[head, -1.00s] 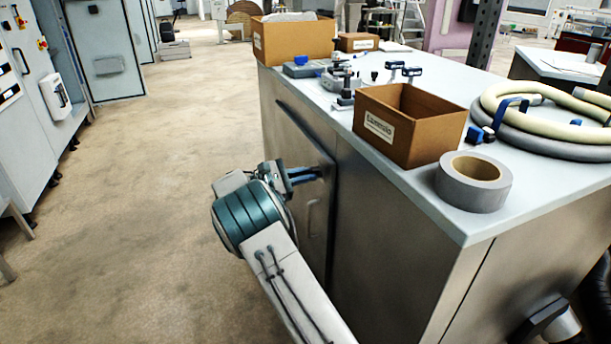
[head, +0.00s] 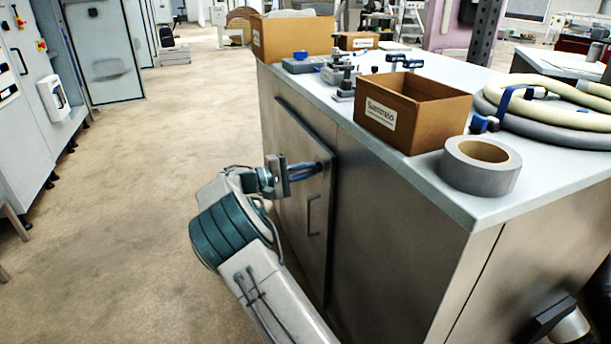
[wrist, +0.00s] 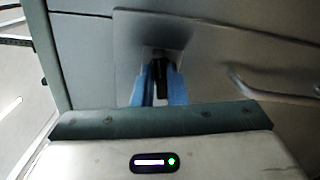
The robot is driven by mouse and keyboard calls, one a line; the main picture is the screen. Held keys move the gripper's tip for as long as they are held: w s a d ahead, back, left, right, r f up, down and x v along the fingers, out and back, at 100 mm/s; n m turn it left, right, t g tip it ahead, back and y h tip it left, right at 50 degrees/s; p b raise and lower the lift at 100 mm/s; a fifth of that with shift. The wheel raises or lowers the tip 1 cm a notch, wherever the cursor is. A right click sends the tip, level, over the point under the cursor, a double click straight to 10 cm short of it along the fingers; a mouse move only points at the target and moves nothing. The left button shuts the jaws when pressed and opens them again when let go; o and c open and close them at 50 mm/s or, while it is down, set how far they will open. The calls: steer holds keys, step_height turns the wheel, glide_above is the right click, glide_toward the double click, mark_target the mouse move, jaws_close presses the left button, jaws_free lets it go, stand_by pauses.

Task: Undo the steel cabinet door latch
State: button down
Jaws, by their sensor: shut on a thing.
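The steel cabinet door (head: 293,190) is on the side of the steel cabinet (head: 375,200) in the head view and looks closed. A pull handle (head: 314,213) is on the door, below my gripper. My gripper (head: 318,167) reaches the upper part of the door. In the wrist view, its two blue fingers (wrist: 159,85) are shut on a small dark latch (wrist: 159,75) on a light plate on the door (wrist: 205,55). Most of the latch is hidden between the fingers. The handle also shows at the right in the wrist view (wrist: 265,90).
On the cabinet top are an open cardboard box (head: 415,112), a grey tape roll (head: 480,168), coiled hoses (head: 560,120), small clamps (head: 345,75) and another box (head: 290,38). The floor (head: 170,130) left of the cabinet is clear. Grey cabinets (head: 105,60) stand at far left.

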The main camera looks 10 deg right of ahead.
steer(key=shift+f+m+b, duration=0.1)
steer(key=shift+m+b, duration=0.6)
steer(key=shift+m, duration=0.5)
steer(key=c, duration=1.5)
jaws_free()
steer(key=shift+o, duration=0.2)
steer(key=shift+a, duration=0.1)
steer(key=s+a+p, duration=0.2)
steer(key=a+p, duration=0.1)
steer(key=a, duration=1)
steer(key=shift+s+a, duration=0.2)
steer(key=shift+s, duration=0.15)
